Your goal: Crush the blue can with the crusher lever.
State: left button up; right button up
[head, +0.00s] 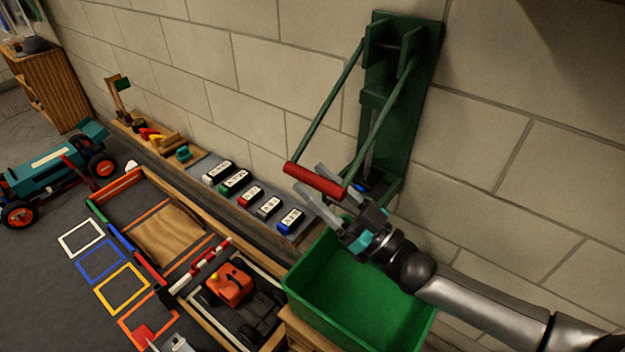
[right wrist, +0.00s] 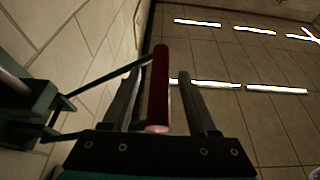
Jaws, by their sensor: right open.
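The crusher (head: 418,75) is a dark green frame fixed to the wall, with two lever arms slanting down to a red handle (head: 315,180). A small blue part, likely the blue can (head: 361,187), shows low in the crusher; most of it is hidden behind the lever and my gripper. My right gripper (head: 310,179) is open at the handle. In the right wrist view the red handle (right wrist: 158,85) lies between its two spread fingers; I cannot tell whether they touch it. A grey piece at the head view's bottom edge may be part of my left gripper (head: 172,344).
A green bin (head: 325,308) stands below the crusher. Several labelled blocks (head: 250,197) line the ledge to its left.

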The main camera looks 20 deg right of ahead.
jog(key=shift+x, duration=0.75)
grip_shut()
dwell(1.0)
